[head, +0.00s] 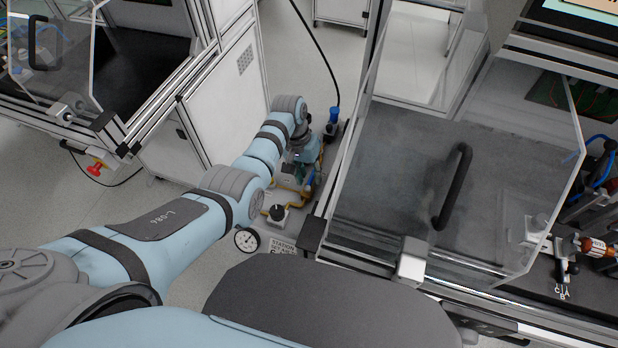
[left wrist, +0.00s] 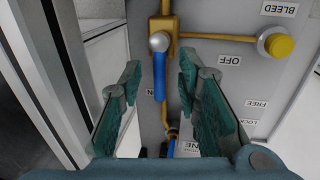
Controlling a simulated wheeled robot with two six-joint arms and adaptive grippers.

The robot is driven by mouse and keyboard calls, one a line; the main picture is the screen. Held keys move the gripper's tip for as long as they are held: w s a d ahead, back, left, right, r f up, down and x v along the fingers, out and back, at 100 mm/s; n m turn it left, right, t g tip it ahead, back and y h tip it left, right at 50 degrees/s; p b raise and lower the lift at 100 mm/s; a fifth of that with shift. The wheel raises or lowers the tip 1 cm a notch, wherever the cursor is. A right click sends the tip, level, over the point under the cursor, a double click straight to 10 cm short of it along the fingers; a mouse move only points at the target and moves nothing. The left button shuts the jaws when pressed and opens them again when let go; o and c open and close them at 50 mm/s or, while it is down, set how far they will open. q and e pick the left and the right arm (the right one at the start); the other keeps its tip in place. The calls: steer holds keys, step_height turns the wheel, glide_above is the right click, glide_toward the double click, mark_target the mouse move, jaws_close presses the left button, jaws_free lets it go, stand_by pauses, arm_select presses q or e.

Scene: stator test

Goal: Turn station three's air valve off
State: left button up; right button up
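The air valve has a blue lever (left wrist: 159,82) with a round metal hub, mounted on a brass-coloured body and pipe on a grey panel (left wrist: 215,95). In the left wrist view the lever points down, in line with the pipe, beside a partly hidden label ending in N. An OFF label (left wrist: 229,60) is to its right. My left gripper (left wrist: 158,70) is open, its green-padded fingers on either side of the lever with gaps showing. In the head view my left gripper (head: 301,172) is over the panel, hiding most of the valve. My right gripper is not in view.
A yellow knob (left wrist: 279,46) under a BLEED label is right of the valve. A gauge (head: 247,239) and black knob (head: 277,212) are at the panel's near end. A bench with a clear guard (head: 455,150) stands close right; a white cabinet (head: 225,100) stands left.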

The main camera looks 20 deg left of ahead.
arm_select(q)
steer(key=shift+s, duration=0.2)
jaws_close()
